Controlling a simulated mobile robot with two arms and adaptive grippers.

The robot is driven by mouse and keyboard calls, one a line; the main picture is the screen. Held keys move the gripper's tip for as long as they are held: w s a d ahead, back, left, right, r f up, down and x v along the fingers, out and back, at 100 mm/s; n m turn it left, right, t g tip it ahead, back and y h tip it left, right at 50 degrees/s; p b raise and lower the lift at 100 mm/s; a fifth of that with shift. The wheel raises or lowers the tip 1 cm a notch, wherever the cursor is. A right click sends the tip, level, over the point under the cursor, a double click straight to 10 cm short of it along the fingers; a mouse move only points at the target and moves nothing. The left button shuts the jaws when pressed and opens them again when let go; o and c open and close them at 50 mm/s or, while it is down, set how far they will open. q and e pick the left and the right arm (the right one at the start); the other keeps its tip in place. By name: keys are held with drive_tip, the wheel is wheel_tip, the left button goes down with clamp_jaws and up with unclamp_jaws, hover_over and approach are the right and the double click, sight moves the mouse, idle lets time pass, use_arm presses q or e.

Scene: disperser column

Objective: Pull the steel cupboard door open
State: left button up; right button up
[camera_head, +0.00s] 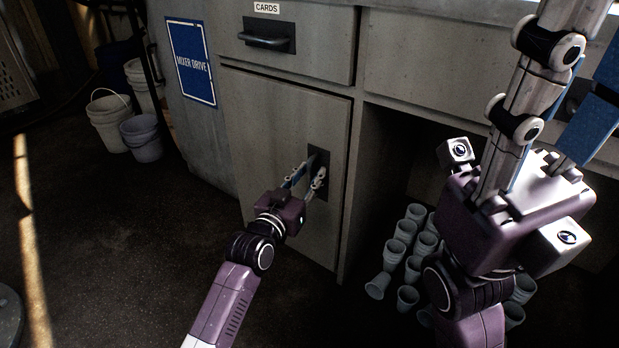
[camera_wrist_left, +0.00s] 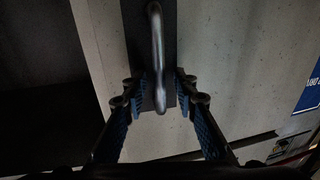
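The steel cupboard door (camera_head: 265,125) is a grey panel below the drawer and looks shut in its frame. Its upright bar handle sits on a dark plate (camera_head: 319,158) near the door's right edge. My left gripper (camera_head: 310,172) is at the handle. In the left wrist view the handle (camera_wrist_left: 157,60) runs down between the two open blue-padded fingers (camera_wrist_left: 156,97), with a gap on each side. My right gripper (camera_head: 580,70) is raised at the right, close to the head camera; its fingers look spread, with the tips partly out of frame.
A drawer (camera_head: 310,55) marked CARDS is above the door. Several grey cups (camera_head: 405,230) stand in the open bay to the right. Buckets (camera_head: 110,122) stand at the left beyond a MIXER DRIVE sign (camera_head: 191,62). The floor before the door is clear apart from my left arm.

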use_arm(q)
clamp_jaws()
drive_tip(key=shift+a, duration=0.1)
idle(0.4)
